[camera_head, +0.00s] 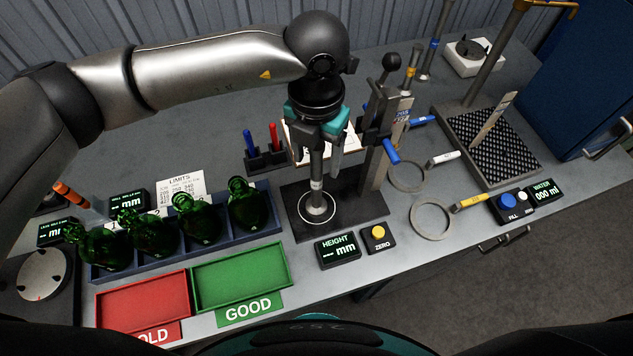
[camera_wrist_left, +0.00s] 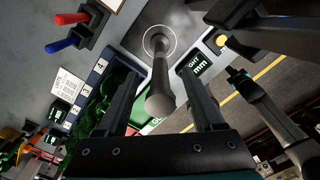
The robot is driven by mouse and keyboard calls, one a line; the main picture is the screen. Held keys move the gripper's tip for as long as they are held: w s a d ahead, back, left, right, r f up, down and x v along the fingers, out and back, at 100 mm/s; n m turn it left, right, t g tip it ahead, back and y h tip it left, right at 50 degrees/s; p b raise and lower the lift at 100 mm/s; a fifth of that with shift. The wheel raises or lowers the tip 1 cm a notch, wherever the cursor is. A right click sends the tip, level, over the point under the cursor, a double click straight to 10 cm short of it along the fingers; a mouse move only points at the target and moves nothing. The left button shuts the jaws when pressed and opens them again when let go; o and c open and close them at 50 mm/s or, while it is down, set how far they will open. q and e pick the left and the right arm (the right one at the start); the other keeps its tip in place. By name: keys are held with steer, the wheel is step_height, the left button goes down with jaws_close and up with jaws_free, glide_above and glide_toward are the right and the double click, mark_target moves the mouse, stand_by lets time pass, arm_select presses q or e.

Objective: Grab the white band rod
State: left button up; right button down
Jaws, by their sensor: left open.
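A grey rod (camera_head: 317,178) with a pale band stands upright on the dark base plate of the height gauge, inside a white circle. In the left wrist view the rod (camera_wrist_left: 160,78) rises from the circle toward the camera, its rounded top near the palm. My left gripper (camera_head: 320,156) points down over the rod and is open. Its two fingers lie on either side of the rod with gaps visible in the wrist view. The rod's upper end is hidden by the gripper in the head view.
The gauge column (camera_head: 377,150) stands close right of the gripper. A blue rack (camera_head: 262,228) with several green bottles is left, with red (camera_head: 145,300) and green (camera_head: 240,277) trays in front. Ring tools (camera_head: 432,217) lie right. Banded rods (camera_head: 433,48) stand behind.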

arm_select(q)
jaws_close()
stand_by(0.4)
steer(key=shift+r, duration=0.1)
stand_by(0.8)
